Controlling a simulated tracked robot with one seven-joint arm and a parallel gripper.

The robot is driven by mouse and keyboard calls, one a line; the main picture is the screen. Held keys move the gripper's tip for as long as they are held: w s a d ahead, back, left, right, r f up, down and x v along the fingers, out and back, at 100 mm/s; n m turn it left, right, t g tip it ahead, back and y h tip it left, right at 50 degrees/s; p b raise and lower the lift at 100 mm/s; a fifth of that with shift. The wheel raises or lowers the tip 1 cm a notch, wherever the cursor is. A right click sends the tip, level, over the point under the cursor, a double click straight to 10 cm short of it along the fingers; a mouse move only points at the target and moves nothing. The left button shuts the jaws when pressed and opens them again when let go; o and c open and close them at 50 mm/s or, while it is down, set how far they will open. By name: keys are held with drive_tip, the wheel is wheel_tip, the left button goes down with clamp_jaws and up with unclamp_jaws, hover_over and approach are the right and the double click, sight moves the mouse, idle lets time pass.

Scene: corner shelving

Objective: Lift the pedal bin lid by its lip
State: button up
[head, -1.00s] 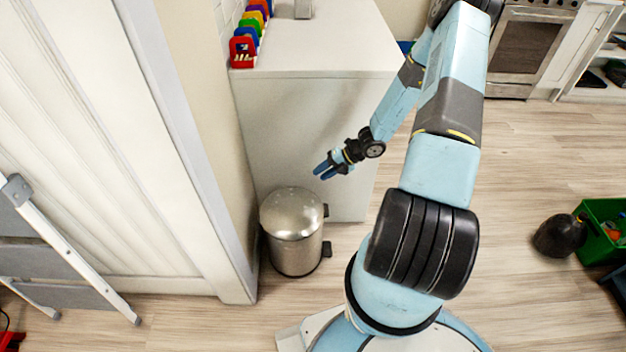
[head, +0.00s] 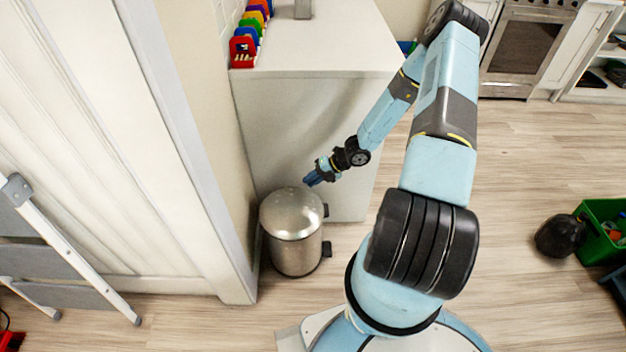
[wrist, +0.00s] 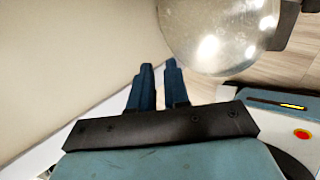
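The pedal bin (head: 297,256) is a brushed-metal cylinder standing on the floor beside the white cabinet. Its round, domed lid (head: 291,212) is down. My gripper (head: 311,180) is just beyond the lid's far edge in the head view. In the wrist view, the lid (wrist: 214,32) is to the right of my gripper (wrist: 159,66). Its two blue fingers are narrowly apart and empty, and do not appear to touch the lid.
The white cabinet (head: 310,125) is close behind my gripper, with coloured items (head: 248,38) on top. A wall edge (head: 222,200) is close left of the bin. A grey stepladder (head: 75,250) leans at left.

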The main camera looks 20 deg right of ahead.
clamp_jaws()
idle(1.0)
drive_tip(key=shift+o, duration=1.6)
unclamp_jaws()
drive_tip(key=shift+d+r, duration=0.1)
drive_tip(key=shift+d, duration=0.05)
drive_tip(key=v, duration=1.3)
drive_tip(key=shift+d, duration=0.15)
drive_tip(key=shift+s+r, duration=0.1)
drive_tip(key=shift+s, duration=0.05)
